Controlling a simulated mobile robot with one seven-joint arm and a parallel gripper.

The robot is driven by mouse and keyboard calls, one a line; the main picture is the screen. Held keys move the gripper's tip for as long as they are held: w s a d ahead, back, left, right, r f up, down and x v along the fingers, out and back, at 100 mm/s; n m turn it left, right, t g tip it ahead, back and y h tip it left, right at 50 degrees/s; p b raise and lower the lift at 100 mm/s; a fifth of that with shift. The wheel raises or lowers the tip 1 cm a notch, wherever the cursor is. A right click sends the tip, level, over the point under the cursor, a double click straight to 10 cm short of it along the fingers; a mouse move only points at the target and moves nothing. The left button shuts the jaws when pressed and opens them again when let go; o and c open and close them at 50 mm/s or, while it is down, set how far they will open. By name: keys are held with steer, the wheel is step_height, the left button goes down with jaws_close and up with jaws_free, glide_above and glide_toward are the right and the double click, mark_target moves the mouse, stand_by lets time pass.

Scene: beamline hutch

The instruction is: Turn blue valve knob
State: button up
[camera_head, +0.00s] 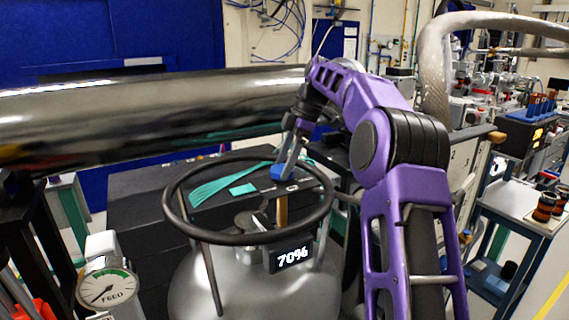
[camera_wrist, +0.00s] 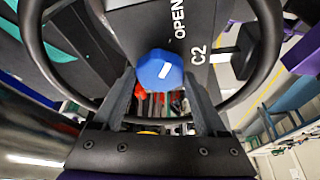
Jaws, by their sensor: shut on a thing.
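The blue valve knob (camera_head: 280,172) sits inside the dark ring handle (camera_head: 176,219) on top of the silver tank (camera_head: 197,288). It also shows in the wrist view as a blue faceted knob (camera_wrist: 160,70) with a white mark on its face. My gripper (camera_head: 286,164) reaches down from the upper right. Its two dark fingers (camera_wrist: 160,80) stand on either side of the knob in the wrist view, shut on it. The word OPEN and the label C2 show beside the knob. The fingers partly hide the knob's sides.
The ring handle surrounds the knob and my fingers closely. A display (camera_head: 292,257) on the tank reads 70%. A FEED gauge (camera_head: 106,288) stands at front left. A large metal pipe (camera_head: 130,117) crosses behind. A cart (camera_head: 515,190) stands at right.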

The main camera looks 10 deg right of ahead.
stand_by(0.4)
steer(key=o, duration=1.3)
steer(key=shift+d+r, duration=0.1)
steer(key=shift+r, duration=0.05)
steer(key=v, duration=0.7)
steer(key=shift+r, duration=0.15)
